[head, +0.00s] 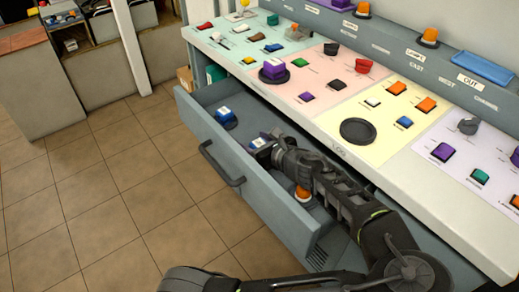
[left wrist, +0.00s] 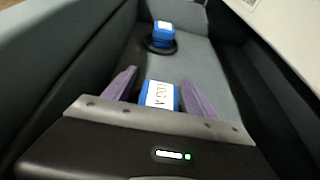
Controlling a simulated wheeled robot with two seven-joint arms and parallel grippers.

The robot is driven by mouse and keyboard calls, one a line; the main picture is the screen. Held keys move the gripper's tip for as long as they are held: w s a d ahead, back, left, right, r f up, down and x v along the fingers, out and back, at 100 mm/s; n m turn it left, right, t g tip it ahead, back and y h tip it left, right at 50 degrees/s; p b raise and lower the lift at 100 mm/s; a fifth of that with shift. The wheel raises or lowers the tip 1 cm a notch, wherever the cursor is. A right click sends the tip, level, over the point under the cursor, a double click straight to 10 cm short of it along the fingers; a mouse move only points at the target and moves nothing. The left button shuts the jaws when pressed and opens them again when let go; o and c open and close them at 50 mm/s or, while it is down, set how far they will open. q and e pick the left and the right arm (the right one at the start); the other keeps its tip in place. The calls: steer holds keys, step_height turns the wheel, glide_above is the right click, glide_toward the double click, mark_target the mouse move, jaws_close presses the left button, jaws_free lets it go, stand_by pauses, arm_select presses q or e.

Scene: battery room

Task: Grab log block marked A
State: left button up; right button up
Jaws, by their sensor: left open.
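The log block marked A (left wrist: 160,97) is blue with a white label reading LOG A. It sits inside the open drawer (head: 236,179), and also shows in the head view (head: 258,141). My left gripper (left wrist: 157,75) is open and reaches down into the drawer. Its two purple fingers stand on either side of the block. I cannot tell whether they touch it. The gripper body hides the block's near part in the left wrist view. My right gripper is not in view.
A second blue block (head: 226,114) with a white top sits deeper in the drawer, on a black round base (left wrist: 160,47). An orange-topped item (head: 303,194) lies in the drawer near my arm. Drawer walls and the console top (head: 340,150) border the arm closely.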

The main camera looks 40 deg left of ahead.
arm_select(q)
steer(key=shift+a, duration=0.1)
steer(key=shift+c, duration=0.4)
jaws_close()
stand_by(0.7)
